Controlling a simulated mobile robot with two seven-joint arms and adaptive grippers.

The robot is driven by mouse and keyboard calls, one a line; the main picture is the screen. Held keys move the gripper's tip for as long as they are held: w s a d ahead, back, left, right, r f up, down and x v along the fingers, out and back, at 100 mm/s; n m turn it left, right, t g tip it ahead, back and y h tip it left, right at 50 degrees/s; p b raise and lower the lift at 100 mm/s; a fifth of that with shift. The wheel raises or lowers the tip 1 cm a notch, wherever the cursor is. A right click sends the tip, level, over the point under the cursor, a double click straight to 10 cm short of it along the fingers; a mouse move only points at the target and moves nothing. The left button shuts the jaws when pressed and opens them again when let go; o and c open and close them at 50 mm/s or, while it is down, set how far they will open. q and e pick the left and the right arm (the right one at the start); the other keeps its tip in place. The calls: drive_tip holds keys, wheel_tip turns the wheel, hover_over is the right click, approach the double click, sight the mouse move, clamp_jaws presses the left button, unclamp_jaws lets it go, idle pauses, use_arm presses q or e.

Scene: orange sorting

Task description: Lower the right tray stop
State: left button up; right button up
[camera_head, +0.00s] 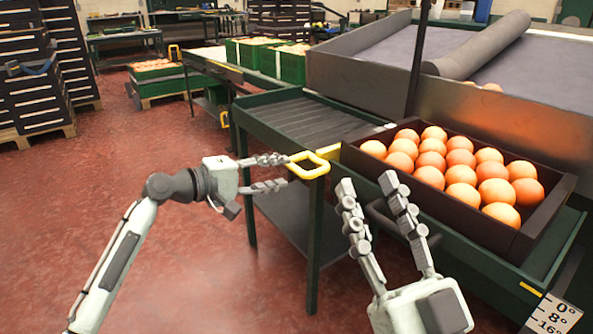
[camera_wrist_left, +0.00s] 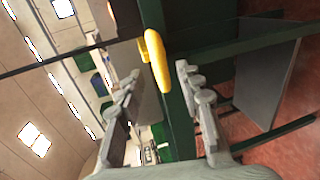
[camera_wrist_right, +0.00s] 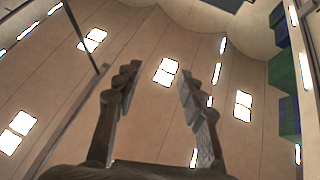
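A yellow loop handle (camera_head: 308,165), which looks like the right tray stop, stands raised at the near corner of the green roller table, left of the orange crate. My left gripper (camera_head: 286,171) is open, its fingertips just short of the loop. In the left wrist view, the yellow loop (camera_wrist_left: 155,60) lies ahead between the two open fingers (camera_wrist_left: 160,72); contact cannot be told. My right gripper (camera_head: 367,183) is open and empty in front of the crate's near side. In the right wrist view, its fingers (camera_wrist_right: 157,78) are apart, with only ceiling behind.
A dark crate (camera_head: 455,216) full of oranges sits on the green bench at right. A grey roller top (camera_head: 310,118) lies left of it. An angle plate (camera_head: 553,315) is at lower right. Another yellow loop (camera_head: 224,119) is farther left.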

sight(294, 170)
use_arm(q)
drive_tip(key=x, duration=0.6)
drive_tip(key=shift+b, duration=0.3)
drive_tip(key=shift+c, duration=0.6)
clamp_jaws()
